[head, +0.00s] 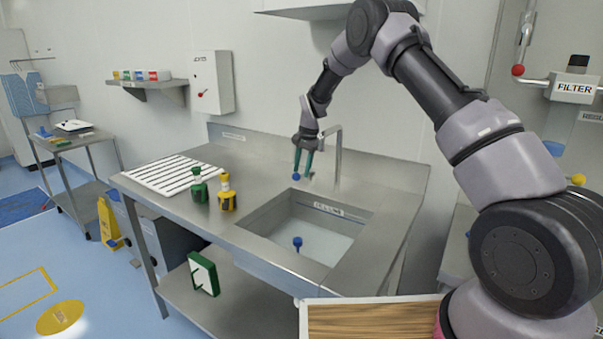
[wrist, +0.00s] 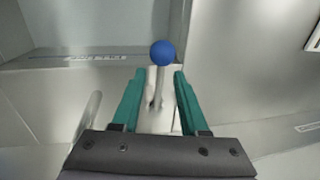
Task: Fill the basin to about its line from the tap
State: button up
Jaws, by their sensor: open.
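The basin (head: 262,221) is sunk into the steel bench, with a lettered line label (head: 328,209) on its far inner wall; the label also shows in the wrist view (wrist: 90,57). Its lower part looks pale; I cannot tell whether that is water. A blue-topped post (head: 297,243) stands in the basin. The tap (head: 338,155) rises behind the basin. A blue ball knob on a thin stalk (wrist: 162,52) shows just beyond my fingertips. My gripper (head: 303,170) is open, its green fingers (wrist: 157,72) on either side of the stalk's line, with clear gaps.
A green bottle (head: 199,188) and a yellow bottle (head: 227,195) stand left of the basin, near a white slatted rack (head: 172,175). A filter unit (head: 572,90) with a red-knobbed lever is at right. A wooden board (head: 375,320) is at the front.

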jog(key=shift+w+a+f, duration=0.1)
jog(key=shift+a+f, duration=0.05)
jog(key=shift+f, duration=0.75)
grip_shut()
dwell(0.9)
